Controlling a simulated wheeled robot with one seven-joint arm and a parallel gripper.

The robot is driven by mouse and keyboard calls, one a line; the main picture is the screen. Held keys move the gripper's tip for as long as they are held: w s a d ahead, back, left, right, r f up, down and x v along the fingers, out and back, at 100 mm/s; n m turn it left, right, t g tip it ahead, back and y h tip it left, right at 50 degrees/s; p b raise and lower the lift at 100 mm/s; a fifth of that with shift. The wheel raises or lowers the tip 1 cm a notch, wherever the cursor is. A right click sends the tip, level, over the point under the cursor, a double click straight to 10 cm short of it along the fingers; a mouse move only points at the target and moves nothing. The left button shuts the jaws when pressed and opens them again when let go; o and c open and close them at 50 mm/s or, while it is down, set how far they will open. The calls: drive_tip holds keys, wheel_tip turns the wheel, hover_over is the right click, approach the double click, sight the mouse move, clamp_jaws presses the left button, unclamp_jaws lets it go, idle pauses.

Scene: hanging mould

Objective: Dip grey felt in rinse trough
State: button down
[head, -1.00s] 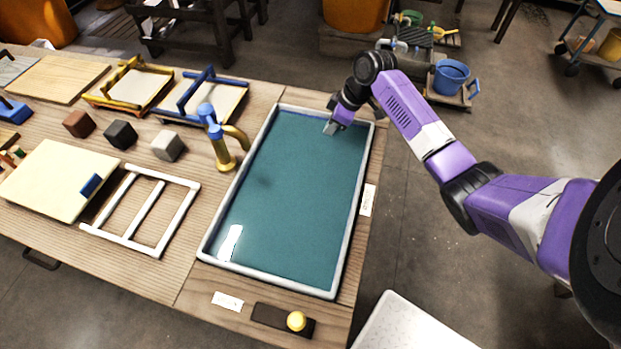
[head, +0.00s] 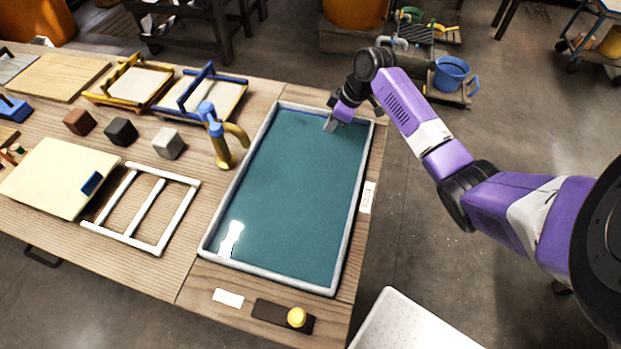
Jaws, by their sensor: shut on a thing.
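The rinse trough (head: 345,245) is a long rectangular basin with a pale rim, filled with teal water. My gripper (head: 331,125) is over its far end, close to the far right corner, pointing down at the water. It is shut on a small grey piece, which I take to be the grey felt (head: 329,127). The felt is very small here and hard to tell from the fingertips. I cannot tell whether it touches the water.
A blue and yellow tap (head: 221,140) stands at the trough's left side. Brown, black and pale grey blocks (head: 168,143) sit further left, near a white frame (head: 127,238) and a cream board (head: 60,178). A yellow knob (head: 296,317) is at the front.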

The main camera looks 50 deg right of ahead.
drive_tip(key=shift+w+d, duration=0.15)
drive_tip(key=shift+d, duration=0.2)
drive_tip(key=shift+r, duration=0.1)
drive_tip(key=shift+s+a+p, duration=0.3)
drive_tip(key=shift+a+p, duration=0.25)
drive_tip(key=shift+a, duration=0.15)
drive_tip(key=shift+s+a+p, duration=0.25)
drive_tip(key=shift+a+p, duration=0.3)
drive_tip(key=shift+a, duration=0.15)
wheel_tip(320, 180, up, 11)
drive_tip(key=p, duration=0.9)
drive_tip(key=shift+p, duration=0.4)
